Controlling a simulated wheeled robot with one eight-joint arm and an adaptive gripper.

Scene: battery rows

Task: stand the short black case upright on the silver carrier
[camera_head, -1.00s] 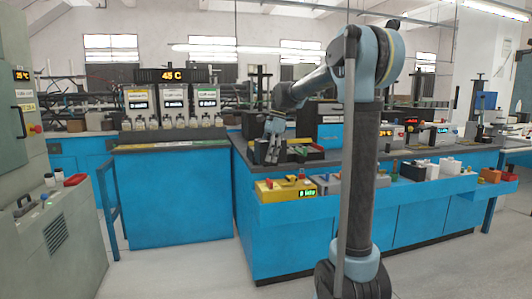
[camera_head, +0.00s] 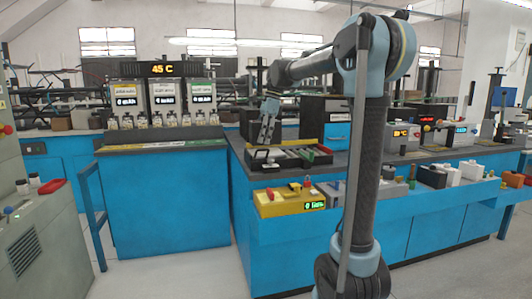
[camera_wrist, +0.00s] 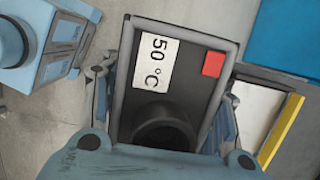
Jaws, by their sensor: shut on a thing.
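My gripper (camera_wrist: 166,88) is shut on a black case (camera_wrist: 188,92) with a grey rim. In the wrist view the case fills the space between the fingers. Its face carries a white "50 °C" label, a red square and a dark round part low down. In the head view my gripper (camera_head: 264,132) hangs above the bench, fingers down; the held case is hard to make out there. A grey box (camera_head: 331,191) with coloured parts stands on the front ledge; I cannot tell whether it is the silver carrier.
A black tray (camera_head: 290,160) with a green piece lies on the bench top below my gripper. A yellow box (camera_head: 280,204) with a green display stands on the front ledge. Several small boxes line the ledge to the right. The floor in front is clear.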

